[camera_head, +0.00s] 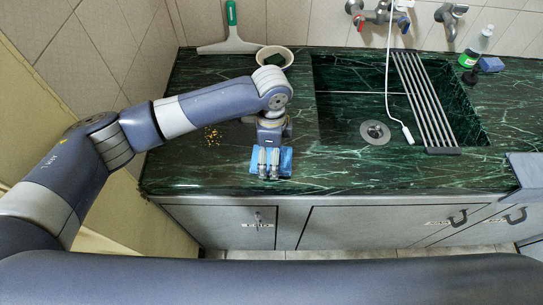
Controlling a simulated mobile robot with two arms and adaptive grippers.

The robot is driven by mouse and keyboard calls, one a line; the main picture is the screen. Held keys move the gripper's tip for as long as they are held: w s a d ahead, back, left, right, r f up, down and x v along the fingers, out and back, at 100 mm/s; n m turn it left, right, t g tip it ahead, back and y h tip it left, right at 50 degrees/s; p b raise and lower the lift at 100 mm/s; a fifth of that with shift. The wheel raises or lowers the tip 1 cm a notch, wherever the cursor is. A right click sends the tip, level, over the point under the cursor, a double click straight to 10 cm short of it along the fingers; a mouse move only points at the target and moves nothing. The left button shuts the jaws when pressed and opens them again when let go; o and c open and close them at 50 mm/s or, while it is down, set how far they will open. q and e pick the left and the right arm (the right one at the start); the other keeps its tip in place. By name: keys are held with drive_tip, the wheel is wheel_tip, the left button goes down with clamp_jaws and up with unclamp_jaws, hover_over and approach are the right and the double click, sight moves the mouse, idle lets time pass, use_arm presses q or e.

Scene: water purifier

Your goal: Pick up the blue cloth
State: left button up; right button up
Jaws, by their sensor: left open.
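The blue cloth (286,158) lies on the dark green marble counter (210,175), near its front edge and left of the sink. My left gripper (268,172) is over the cloth, pointing down, with its fingers in front of the cloth's middle. It is open. The cloth shows on both sides of the fingers. I cannot tell whether the fingertips touch it. My right gripper is not in view.
A sink (345,108) with a drain and a metal rack (426,102) is to the right. A white bowl (275,55) and a squeegee (230,42) are at the back. Yellowish crumbs (212,135) lie left. A green jar (469,58) stands far right.

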use_arm(q)
drive_tip(key=shift+f, duration=0.65)
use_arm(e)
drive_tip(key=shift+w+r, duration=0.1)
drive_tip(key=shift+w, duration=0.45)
use_arm(q)
drive_tip(key=c, duration=1)
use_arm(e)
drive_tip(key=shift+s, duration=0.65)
use_arm(q)
drive_tip(key=shift+o, duration=0.2)
drive_tip(key=shift+r, duration=0.1)
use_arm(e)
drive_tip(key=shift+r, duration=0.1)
